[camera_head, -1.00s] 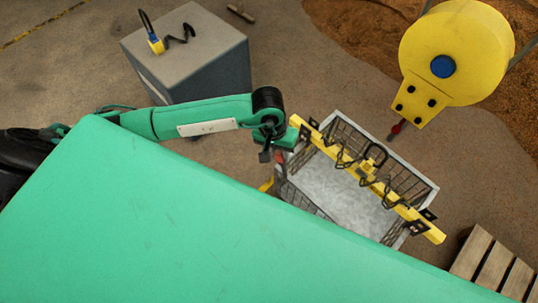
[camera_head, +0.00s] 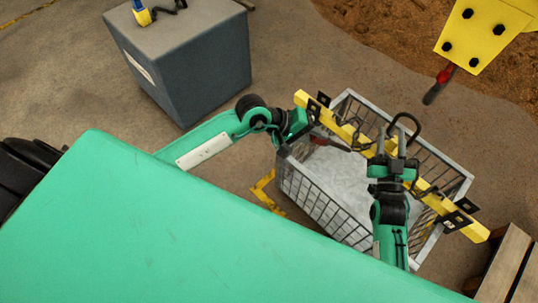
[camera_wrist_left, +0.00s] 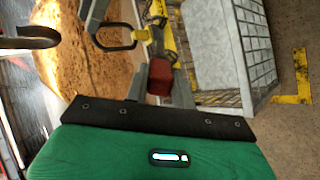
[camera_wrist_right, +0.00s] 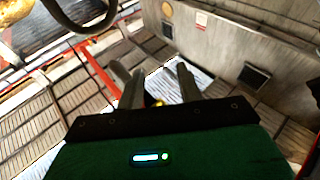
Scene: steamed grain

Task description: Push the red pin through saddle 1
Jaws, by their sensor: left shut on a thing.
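A yellow beam (camera_head: 345,128) lies across a wire crate, with black bracket plates near both ends (camera_head: 458,214). Which bracket is saddle 1 I cannot tell. My left gripper (camera_head: 308,122) is at the beam's left end, shut on the red pin, whose red block shows between the fingers in the left wrist view (camera_wrist_left: 160,77). The pin's tip and its fit in a saddle are hidden. My right gripper (camera_head: 390,142) is over the beam's middle, fingers apart, close to a black ring (camera_head: 407,123). In the right wrist view this ring (camera_wrist_right: 82,22) lies beyond the fingers, at upper left.
The wire crate (camera_head: 310,196) holds a pale grey load. A yellow block (camera_head: 480,35) with a red-and-black hook piece (camera_head: 438,84) hangs at upper right. A grey box (camera_head: 185,60) stands at upper left. A wooden pallet (camera_head: 505,265) is at lower right.

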